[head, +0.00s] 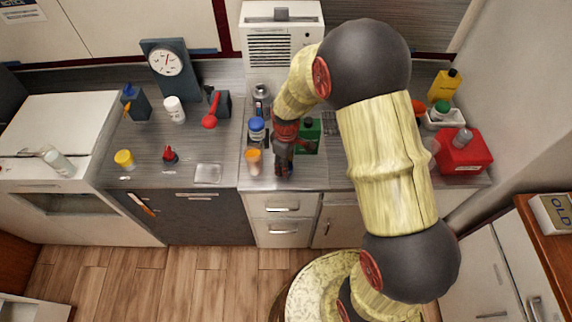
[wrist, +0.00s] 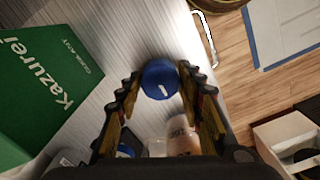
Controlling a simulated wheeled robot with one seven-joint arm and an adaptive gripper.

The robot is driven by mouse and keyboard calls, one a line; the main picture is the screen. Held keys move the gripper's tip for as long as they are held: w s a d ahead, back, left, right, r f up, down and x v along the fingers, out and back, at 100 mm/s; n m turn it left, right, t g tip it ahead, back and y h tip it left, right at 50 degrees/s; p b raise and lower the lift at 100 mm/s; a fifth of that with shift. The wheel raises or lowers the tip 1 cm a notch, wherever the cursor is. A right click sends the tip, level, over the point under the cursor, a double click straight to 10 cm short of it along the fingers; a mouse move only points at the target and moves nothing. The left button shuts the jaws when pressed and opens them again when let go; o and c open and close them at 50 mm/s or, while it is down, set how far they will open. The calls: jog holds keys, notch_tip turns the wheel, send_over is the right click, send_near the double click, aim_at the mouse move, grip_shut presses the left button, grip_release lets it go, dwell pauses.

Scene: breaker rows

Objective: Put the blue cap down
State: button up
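The blue cap (wrist: 160,80) is round and sits between the two fingertips of my gripper (wrist: 160,77) in the wrist view, with a finger against each side. The gripper also shows in the head view (head: 284,172), pointing down over the front part of the counter (head: 225,150). The cap is hardly visible there, and I cannot tell whether it touches the counter. A white jar with a blue lid (head: 257,126) and an orange-topped container (head: 253,158) stand just left of my gripper in the head view.
A green box (wrist: 50,75) stands close beside my gripper. A spray can (head: 261,100) is behind the jar. A red canister (head: 463,152) is at the far right. A flat pale plate (head: 207,173) lies to the left. The counter's front edge is close.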

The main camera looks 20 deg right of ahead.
jog(key=o, duration=0.3)
jog(key=shift+o, duration=0.2)
jog(key=s+r+m+t+p, duration=0.1)
jog(key=s+r+m+p, duration=0.15)
jog(key=r, duration=1.95)
jog(key=s+r+m+t, duration=0.2)
jog(key=s+r, duration=0.4)
jog(key=s, duration=0.3)
jog(key=s+r+m+t, duration=0.2)
jog(key=s+r+m, duration=0.2)
jog(key=s+r, duration=0.3)
jog(key=shift+s+d+m+t, duration=0.2)
jog(key=shift+s+m+t, duration=0.15)
jog(key=shift+s, duration=1.25)
